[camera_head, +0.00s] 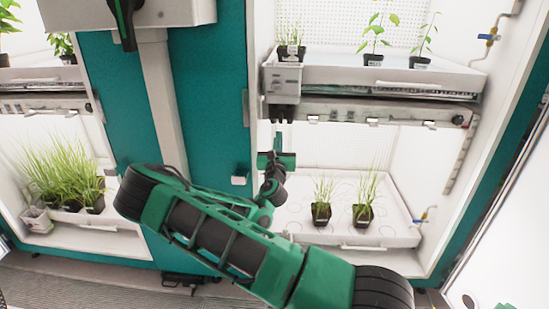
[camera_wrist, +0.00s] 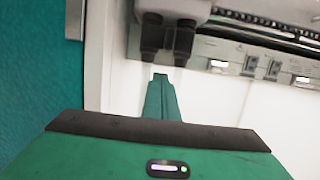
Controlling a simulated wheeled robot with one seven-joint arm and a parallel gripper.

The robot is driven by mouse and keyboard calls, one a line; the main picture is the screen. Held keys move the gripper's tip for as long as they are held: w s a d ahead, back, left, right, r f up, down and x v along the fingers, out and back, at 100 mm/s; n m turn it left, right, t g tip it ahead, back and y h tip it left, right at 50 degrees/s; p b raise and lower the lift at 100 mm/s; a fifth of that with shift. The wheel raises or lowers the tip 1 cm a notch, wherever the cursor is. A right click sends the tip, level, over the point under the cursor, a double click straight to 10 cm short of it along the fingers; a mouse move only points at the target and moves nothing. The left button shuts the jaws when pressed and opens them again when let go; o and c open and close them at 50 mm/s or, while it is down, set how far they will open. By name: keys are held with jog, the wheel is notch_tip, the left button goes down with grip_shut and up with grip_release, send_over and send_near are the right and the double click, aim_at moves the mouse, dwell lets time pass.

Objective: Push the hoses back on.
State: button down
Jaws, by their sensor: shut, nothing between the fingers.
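My gripper (camera_head: 278,142) points up inside the lower chamber at its left side, just below two black fittings (camera_head: 282,113) under a grey box (camera_head: 284,78). In the wrist view the gripper's fingers (camera_wrist: 160,78) are together and hold nothing. Their tips are just below the left fitting (camera_wrist: 152,38) and right fitting (camera_wrist: 184,42), seemingly apart from them. Faint pale strips show below the fittings; I cannot tell whether these are hoses. No loose hose end is clear in either view.
The lower tray (camera_head: 300,235) bears two potted grasses (camera_head: 321,212). The upper tray (camera_head: 340,75) holds several seedlings. Valves with blue and yellow parts sit on the right wall, one high (camera_head: 488,37), one low (camera_head: 423,217). The teal door post (camera_head: 225,100) is close left of my gripper.

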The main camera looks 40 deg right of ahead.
jog(key=f+v, duration=0.1)
jog(key=v, duration=0.9)
jog(key=s+d+m+g+h, duration=0.5)
jog(key=s+d+m+g, duration=0.65)
jog(key=m, duration=0.25)
jog(key=s+d+f+m+g+y, duration=0.2)
jog(key=s+m+g, duration=0.2)
jog(key=s+m, duration=0.25)
jog(key=s+d+f+m+g+y, duration=0.1)
jog(key=s+f+m+g+y, duration=0.2)
jog(key=s+m, duration=0.3)
jog(key=s+a+m+y, duration=0.5)
jog(key=s+a+y, duration=0.2)
jog(key=s+a+r+m+t+y, duration=0.1)
jog(key=s+a+r+y, duration=0.1)
jog(key=a, duration=0.5)
jog(key=s+a+r+m+t+y, duration=0.1)
jog(key=s+a+r+m+y, duration=0.1)
jog(key=a+r, duration=0.5)
jog(key=shift+s+r+y, duration=0.2)
jog(key=shift+s+y, duration=0.65)
jog(key=shift+y, duration=0.15)
